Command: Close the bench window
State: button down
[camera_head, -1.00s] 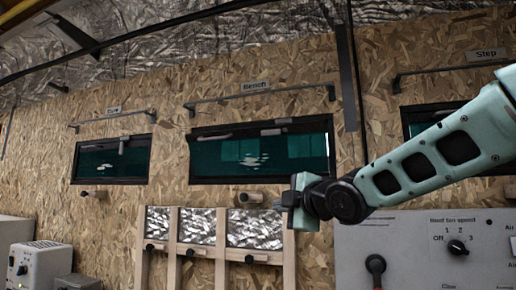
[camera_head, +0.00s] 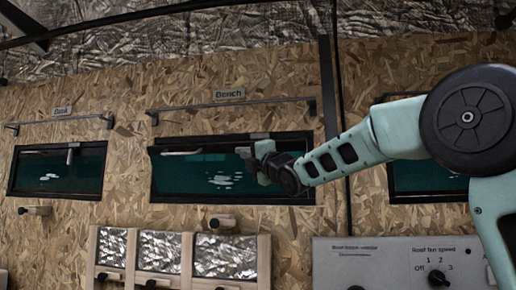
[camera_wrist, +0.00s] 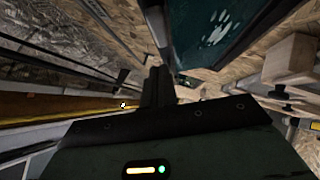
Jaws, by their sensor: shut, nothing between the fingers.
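The bench window (camera_head: 226,185) is a dark-framed teal pane under the "Bench" label (camera_head: 229,94) in the head view. A pale handle bar (camera_head: 182,153) shows at its upper left, and a dark stay or latch piece runs along its top edge. My gripper (camera_head: 248,156) is in front of the window's upper right part, near the top edge; I cannot tell whether it touches. In the wrist view my gripper's fingers (camera_wrist: 158,85) are together and empty, with the teal pane (camera_wrist: 215,30) just to their right. How far the window stands open is hard to tell.
A rail (camera_head: 230,104) runs above the window. Below are a wooden peg (camera_head: 222,221) and a wooden rack (camera_head: 188,250) with silvery panels. Another window (camera_head: 58,171) is at left, one more at right behind my arm. A grey control panel (camera_head: 395,262) is at lower right.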

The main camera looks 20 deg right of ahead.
jog(key=shift+w+d+r+p, duration=0.45)
jog(key=shift+w+d+p, duration=0.1)
jog(key=shift+w, duration=0.05)
jog(key=shift+w+d+r+p, duration=0.4)
jog(key=shift+w+d+p, duration=0.1)
jog(key=shift+w+p, duration=0.1)
jog(key=w+d+r, duration=0.1)
jog(key=w+d+r+p, duration=0.1)
jog(key=w+r, duration=0.1)
jog(key=w+d+r+p, duration=0.1)
jog(key=w+d+r, duration=0.1)
jog(key=shift+w+r, duration=0.1)
jog(key=shift+w, duration=0.05)
jog(key=shift+w+d+r+p, duration=0.3)
jog(key=shift+w+d+p, duration=0.15)
jog(key=shift+w+d, duration=0.3)
jog(key=shift+a, duration=0.2)
